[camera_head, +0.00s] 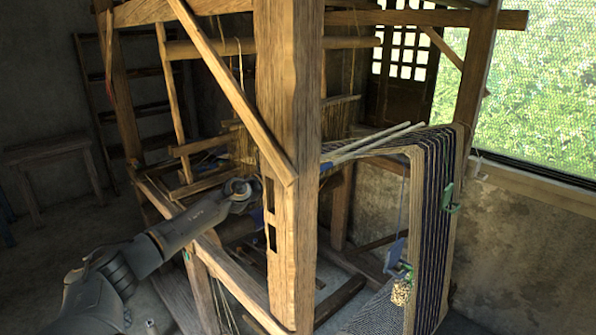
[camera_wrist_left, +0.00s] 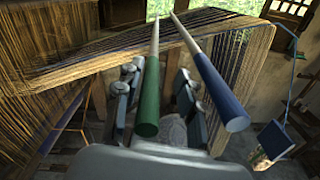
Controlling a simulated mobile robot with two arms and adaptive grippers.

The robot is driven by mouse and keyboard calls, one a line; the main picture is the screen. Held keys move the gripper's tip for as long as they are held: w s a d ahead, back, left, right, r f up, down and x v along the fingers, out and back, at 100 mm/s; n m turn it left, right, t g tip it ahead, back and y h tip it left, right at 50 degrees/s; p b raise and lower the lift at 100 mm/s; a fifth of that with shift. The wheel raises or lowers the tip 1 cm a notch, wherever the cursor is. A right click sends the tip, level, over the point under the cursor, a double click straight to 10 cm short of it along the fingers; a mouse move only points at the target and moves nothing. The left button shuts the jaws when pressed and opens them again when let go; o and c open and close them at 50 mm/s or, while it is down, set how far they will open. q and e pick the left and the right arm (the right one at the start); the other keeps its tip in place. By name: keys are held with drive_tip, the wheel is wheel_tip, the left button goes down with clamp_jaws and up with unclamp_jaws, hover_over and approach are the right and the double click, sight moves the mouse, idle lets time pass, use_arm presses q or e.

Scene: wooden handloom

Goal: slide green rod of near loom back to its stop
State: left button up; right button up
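The green rod (camera_wrist_left: 149,100), pale at its far part, points away from the camera in the left wrist view. Its green end is nearest, between the two fingers of my left gripper (camera_wrist_left: 155,95). The fingers stand apart, with a visible gap between the rod and the right finger. The rod lies closer to the left finger; I cannot tell whether they touch. A blue rod (camera_wrist_left: 220,92) lies to the right, outside the fingers. In the head view two pale rods (camera_head: 372,144) lie across the warp, and the post hides my left gripper and the green end. My right gripper is not in view.
A thick wooden loom post (camera_head: 290,130) stands in front of my left wrist. Dark striped warp threads (camera_head: 436,220) hang over the loom's right side. A blue hanging piece (camera_wrist_left: 275,138) is at the right in the wrist view. A wooden bench (camera_head: 50,152) stands at the far left.

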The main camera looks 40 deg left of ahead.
use_arm(q)
drive_tip(key=shift+s+a+f, duration=0.15)
drive_tip(key=shift+s+a, duration=0.05)
drive_tip(key=shift+s, duration=0.3)
drive_tip(key=s, duration=1.1)
drive_tip(key=shift+a, duration=0.25)
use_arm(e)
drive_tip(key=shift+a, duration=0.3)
